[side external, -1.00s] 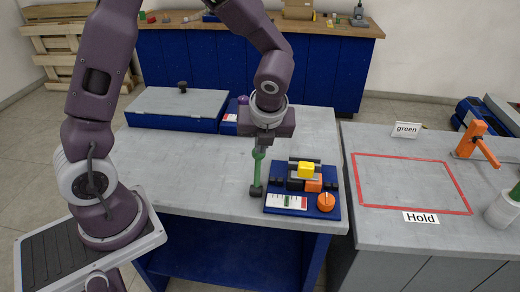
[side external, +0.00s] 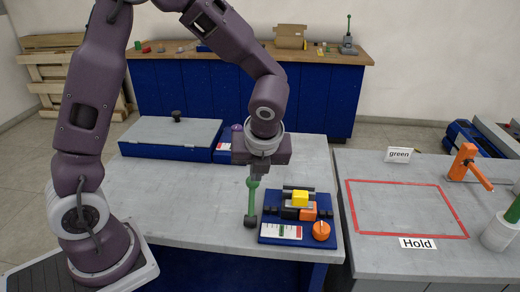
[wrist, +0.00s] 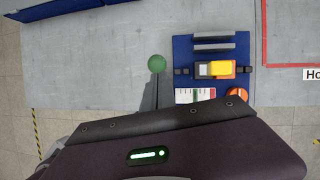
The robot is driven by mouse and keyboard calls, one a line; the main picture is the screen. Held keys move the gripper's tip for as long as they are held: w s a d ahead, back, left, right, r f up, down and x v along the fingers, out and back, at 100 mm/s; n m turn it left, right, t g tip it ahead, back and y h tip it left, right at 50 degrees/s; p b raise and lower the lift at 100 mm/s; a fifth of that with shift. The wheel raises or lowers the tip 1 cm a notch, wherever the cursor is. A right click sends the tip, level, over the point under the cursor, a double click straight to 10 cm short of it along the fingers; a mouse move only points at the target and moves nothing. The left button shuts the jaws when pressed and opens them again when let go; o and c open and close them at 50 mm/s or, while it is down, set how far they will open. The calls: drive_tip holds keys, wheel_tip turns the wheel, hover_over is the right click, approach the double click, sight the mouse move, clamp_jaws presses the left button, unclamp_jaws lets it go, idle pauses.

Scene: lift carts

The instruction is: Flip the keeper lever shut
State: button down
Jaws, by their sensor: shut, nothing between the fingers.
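The blue plate (side external: 270,211) carries a yellow block (side external: 300,199), an orange block (side external: 308,214), an orange knob (side external: 321,230) and a marked scale (side external: 281,232). I cannot tell which part is the keeper lever.
An orange lever on a post (side external: 466,162) stands on the right table, beside a red-outlined area (side external: 400,182) that is empty. A blue box with a grey lid (side external: 172,135) is behind on the left. The table left of the rod is clear.

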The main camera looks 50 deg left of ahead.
wheel_tip(320, 180, up, 11)
drive_tip(key=d, duration=0.2)
drive_tip(key=shift+f, duration=0.2)
drive_tip(key=s+r+n+t+h, duration=0.2)
drive_tip(key=s+n+t+h, duration=0.1)
drive_tip(key=s+n, duration=1.6)
drive_tip(key=n+h, duration=0.1)
drive_tip(key=n, duration=0.5)
drive_tip(key=shift+d+r, duration=0.15)
drive_tip(key=shift+d, duration=0.2)
